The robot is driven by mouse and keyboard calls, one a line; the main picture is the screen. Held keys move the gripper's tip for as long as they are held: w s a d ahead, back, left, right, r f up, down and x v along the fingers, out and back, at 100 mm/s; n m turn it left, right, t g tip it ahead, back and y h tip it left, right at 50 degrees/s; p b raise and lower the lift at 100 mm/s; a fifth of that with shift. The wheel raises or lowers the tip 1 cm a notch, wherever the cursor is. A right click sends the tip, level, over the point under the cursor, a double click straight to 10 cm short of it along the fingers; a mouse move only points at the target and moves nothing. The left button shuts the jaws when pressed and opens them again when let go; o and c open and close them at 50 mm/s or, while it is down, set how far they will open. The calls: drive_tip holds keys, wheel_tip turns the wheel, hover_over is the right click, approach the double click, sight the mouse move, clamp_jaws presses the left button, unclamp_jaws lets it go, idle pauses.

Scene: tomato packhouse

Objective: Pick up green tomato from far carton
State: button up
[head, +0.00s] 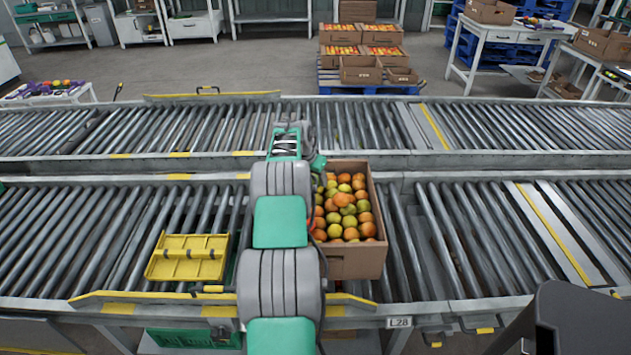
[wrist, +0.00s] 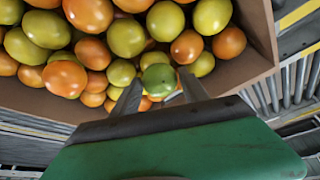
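The carton (head: 352,263) is an open brown box on the near conveyor, full of orange and yellow-green tomatoes. In the wrist view a darker green tomato (wrist: 159,80) lies at the carton's edge side, among orange ones. My gripper (wrist: 160,76) has its two fingers apart, with this green tomato between or just beyond the tips. I cannot tell whether the fingers touch it. In the head view my arm covers the carton's left side, and the fingertips are hidden.
A yellow tray (head: 188,258) lies on the rollers left of my arm. A second roller conveyor (head: 370,125) runs behind. Stacked cartons (head: 361,70) stand on a blue pallet beyond it. The rollers right of the carton are clear.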

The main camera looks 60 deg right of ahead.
drive_tip(key=c, duration=0.5)
drive_tip(key=shift+r, duration=0.15)
